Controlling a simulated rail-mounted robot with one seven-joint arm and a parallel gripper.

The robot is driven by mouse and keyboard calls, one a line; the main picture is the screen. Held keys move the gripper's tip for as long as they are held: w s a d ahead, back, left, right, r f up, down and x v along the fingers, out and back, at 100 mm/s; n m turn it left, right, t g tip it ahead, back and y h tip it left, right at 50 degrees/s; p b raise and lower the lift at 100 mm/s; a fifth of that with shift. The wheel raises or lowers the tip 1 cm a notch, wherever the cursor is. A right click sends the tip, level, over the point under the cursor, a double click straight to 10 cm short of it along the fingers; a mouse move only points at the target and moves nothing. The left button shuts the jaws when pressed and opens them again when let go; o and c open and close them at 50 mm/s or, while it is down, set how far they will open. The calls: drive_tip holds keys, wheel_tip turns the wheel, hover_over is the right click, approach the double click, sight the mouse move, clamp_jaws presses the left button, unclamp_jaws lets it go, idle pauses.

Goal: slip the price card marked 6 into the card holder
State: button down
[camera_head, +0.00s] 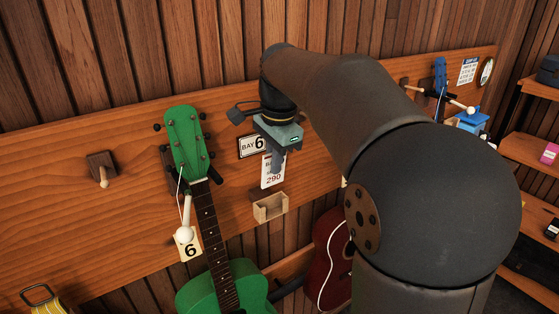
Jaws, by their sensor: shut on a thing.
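A white price card (272,179) hangs upright from my gripper (277,171), whose fingers are shut on it. The card shows a red-brown 290. Smaller blue marks above this are partly behind the fingers, and I cannot read a 6 there. The card holder (270,207) is a small pale wooden open-topped pocket on the wall board, just below the card. The card's lower edge appears slightly above the holder and apart from it. A plate reading BAY 6 (249,147) is on the board just left of my gripper.
A green ukulele (209,210) hangs left of the holder, with a tag marked 6 (188,249) and a white-ended peg (185,234) by its neck. A red ukulele (329,262) hangs lower right. A bare peg (103,178) is far left. Shelves (535,180) stand right.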

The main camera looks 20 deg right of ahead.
drive_tip(key=shift+w+a, duration=0.1)
drive_tip(key=shift+w, duration=0.25)
drive_tip(key=shift+f+b, duration=3.15)
drive_tip(key=shift+f, duration=0.95)
drive_tip(key=c, duration=1.5)
unclamp_jaws()
drive_tip(key=shift+s+r, duration=0.1)
wheel_tip(320, 180, up, 16)
drive_tip(key=s, duration=0.2)
drive_tip(key=s+f+n, duration=0.7)
drive_tip(key=s+f, duration=0.4)
drive_tip(key=f, duration=0.4)
drive_tip(key=s+f+n, duration=0.7)
drive_tip(key=s+f, duration=0.5)
drive_tip(key=f, duration=0.4)
drive_tip(key=shift+a+g+p, duration=0.15)
drive_tip(key=shift+g+p, duration=0.15)
